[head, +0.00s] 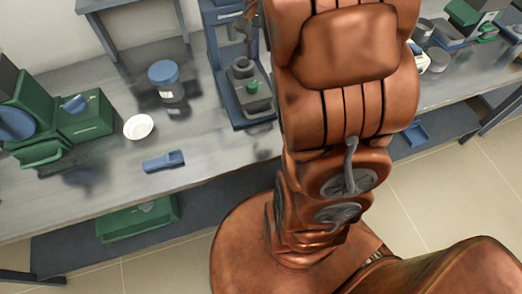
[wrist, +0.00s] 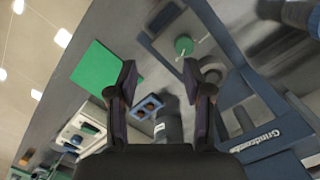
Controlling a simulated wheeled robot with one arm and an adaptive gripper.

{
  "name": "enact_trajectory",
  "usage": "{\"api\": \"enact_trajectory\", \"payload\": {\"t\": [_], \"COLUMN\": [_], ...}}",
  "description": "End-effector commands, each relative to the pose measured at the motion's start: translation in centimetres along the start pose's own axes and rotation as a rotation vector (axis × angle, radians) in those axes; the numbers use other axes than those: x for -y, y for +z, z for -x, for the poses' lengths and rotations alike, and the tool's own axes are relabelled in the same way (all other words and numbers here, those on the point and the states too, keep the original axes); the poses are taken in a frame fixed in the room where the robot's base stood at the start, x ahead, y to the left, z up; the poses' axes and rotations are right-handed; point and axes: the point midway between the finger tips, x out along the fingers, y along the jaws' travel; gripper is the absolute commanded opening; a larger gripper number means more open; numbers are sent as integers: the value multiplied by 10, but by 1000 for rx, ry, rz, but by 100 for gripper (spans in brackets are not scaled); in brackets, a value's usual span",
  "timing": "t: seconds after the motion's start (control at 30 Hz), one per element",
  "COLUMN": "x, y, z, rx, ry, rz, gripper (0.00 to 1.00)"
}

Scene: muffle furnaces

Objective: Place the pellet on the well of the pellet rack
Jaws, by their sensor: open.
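I cannot make out a pellet in either view. A small blue piece with openings (wrist: 149,106) lies beyond and between the fingers in the wrist view; it may be the pellet rack, but I cannot tell. A dark cylinder (wrist: 168,125) stands close beside it. A blue-framed press (head: 238,75) with a green knob (head: 252,86) stands on the bench; a green knob also shows in the wrist view (wrist: 184,45).
The grey bench (head: 205,150) holds a white dish (head: 138,127), a blue-lidded jar (head: 164,80), a blue scoop-like piece (head: 163,161) and a green machine (head: 85,115). The bench front between scoop and press is clear. A green square (wrist: 103,68) shows in the wrist view.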

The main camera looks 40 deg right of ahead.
Motion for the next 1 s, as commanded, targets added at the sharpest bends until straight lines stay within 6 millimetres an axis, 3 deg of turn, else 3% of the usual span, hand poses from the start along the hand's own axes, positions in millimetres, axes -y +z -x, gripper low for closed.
{"api": "enact_trajectory", "payload": {"t": [0.03,0.1,0.33,0.5,0.73,1.0], "x": [-1,-4,-26,-52,-83,-94], "y": [22,47,126,177,220,230], "z": [-2,-4,-20,-39,-61,-69], "rx": [3,2,10,21,29,32], "ry": [6,13,42,68,93,105], "rz": [65,156,467,710,970,1053], "gripper": [50,50,50,50,50,50]}}
